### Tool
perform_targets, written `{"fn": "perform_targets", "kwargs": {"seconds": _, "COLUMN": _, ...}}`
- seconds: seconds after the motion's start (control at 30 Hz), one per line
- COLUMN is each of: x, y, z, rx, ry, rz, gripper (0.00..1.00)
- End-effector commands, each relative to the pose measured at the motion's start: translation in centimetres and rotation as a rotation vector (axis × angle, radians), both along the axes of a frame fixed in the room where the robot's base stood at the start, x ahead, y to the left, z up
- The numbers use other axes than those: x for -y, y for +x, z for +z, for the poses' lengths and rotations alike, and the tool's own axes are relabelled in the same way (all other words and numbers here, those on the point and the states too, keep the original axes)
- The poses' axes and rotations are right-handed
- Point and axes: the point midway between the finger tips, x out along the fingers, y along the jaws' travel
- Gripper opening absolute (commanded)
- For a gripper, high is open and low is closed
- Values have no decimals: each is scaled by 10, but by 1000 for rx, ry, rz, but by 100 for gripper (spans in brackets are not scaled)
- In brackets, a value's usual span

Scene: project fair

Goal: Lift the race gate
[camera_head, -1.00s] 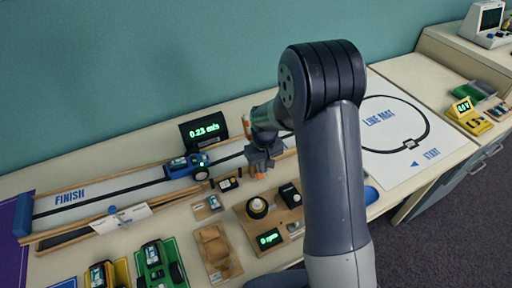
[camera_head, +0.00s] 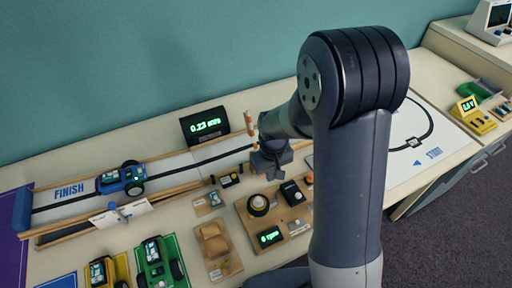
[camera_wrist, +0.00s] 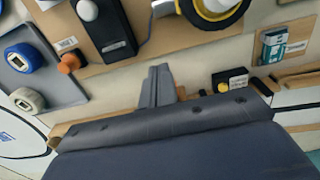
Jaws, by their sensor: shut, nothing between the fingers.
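The race gate looks to be the thin orange-brown bar (camera_head: 249,124) standing upright at the track, just left of my arm in the head view. Its lower part is hidden behind my gripper. My gripper (camera_head: 270,174) is beside the bar, low over the front edge of the track (camera_head: 75,195). In the wrist view my gripper (camera_wrist: 158,72) has its fingers together with nothing between them. The blue car (camera_head: 121,179) is on the track near the FINISH lettering.
A display (camera_head: 205,125) reading 0.23 stands behind the track. In front are a wooden board (camera_head: 243,207) with a knob and black box, a small black box (camera_head: 229,180) with a yellow button, and green (camera_head: 156,265) and yellow cars. A line mat (camera_head: 435,130) lies right.

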Motion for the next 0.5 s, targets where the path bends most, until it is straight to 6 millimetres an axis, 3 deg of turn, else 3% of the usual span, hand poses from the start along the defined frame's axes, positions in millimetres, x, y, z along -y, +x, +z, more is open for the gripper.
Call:
{"fn": "perform_targets", "kwargs": {"seconds": 0.07, "x": 0, "y": 0, "z": 0, "rx": 1, "ry": 0, "rz": 0, "gripper": 0}}
{"fn": "perform_targets", "kwargs": {"seconds": 0.5, "x": 0, "y": 1, "z": 48, "rx": 1, "ry": 0, "rz": 0, "gripper": 0}}
